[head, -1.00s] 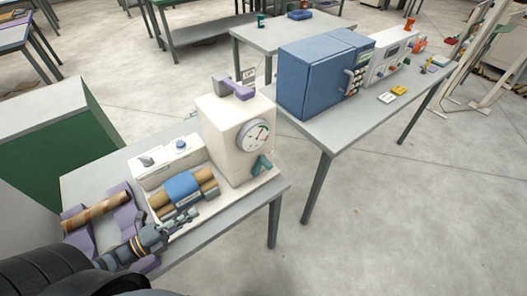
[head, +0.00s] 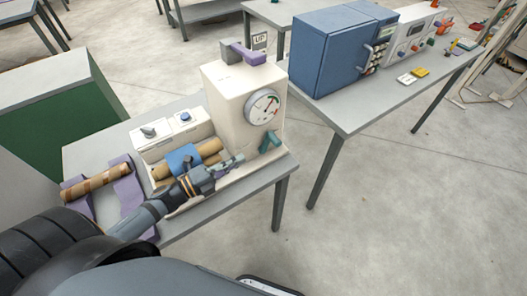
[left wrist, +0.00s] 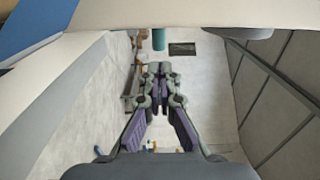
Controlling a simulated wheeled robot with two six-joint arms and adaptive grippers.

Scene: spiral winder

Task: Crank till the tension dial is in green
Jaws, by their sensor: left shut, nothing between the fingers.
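The cream winder box (head: 230,95) stands on the near table. Its round tension dial (head: 263,107) faces front right, with a green and a red stretch on its rim; the exact needle reading is too small to tell. A teal handle (head: 270,142) sticks out below the dial. A purple lever (head: 243,53) lies on top. My left gripper (head: 238,159) is shut and empty, in front of the roll bed and just left of the teal handle, apart from it. In the left wrist view, its closed fingertips (left wrist: 154,68) point toward a teal piece (left wrist: 158,39). My right gripper is out of view.
A brown roll in a blue band (head: 182,158) lies in the winder's bed, partly hidden by my arm. Another brown roll (head: 95,184) rests on purple cradles at left. A blue cabinet (head: 335,52) stands on the table to the right. Floor right of the winder is clear.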

